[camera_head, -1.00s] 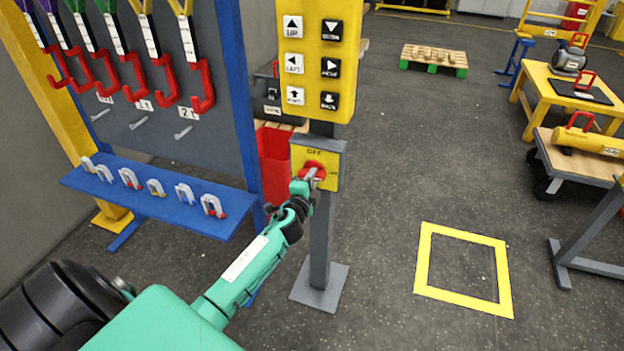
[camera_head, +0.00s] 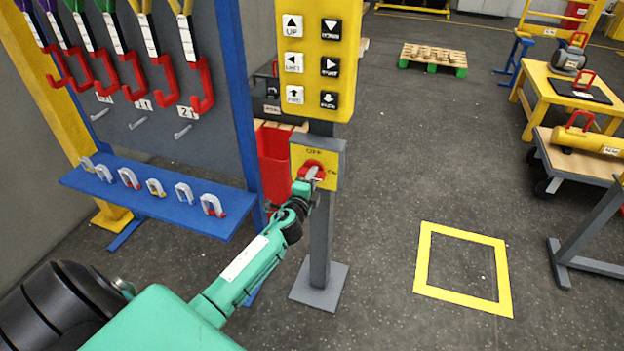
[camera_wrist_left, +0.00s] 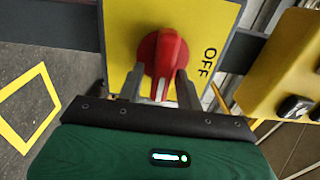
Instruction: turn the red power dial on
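The red power dial (camera_head: 311,167) is on the yellow plate of the post. In the left wrist view the dial (camera_wrist_left: 163,52) has a raised grip with a white mark pointing down the picture, about a quarter turn away from the OFF lettering (camera_wrist_left: 208,62). My left gripper (camera_head: 313,179) is right at the dial. In the left wrist view its two fingers (camera_wrist_left: 160,82) stand one on each side of the dial's grip, with narrow gaps showing; it looks open around the grip. The fingers partly cover the dial in the head view. My right gripper is not in view.
A yellow button box (camera_head: 318,60) is above the dial on the grey post (camera_head: 320,240). A blue shelf (camera_head: 160,205) with several shackles is at the left, below hanging hooks. A red bin (camera_head: 274,165) is behind the post. The floor right of the post is clear around a yellow square (camera_head: 425,260).

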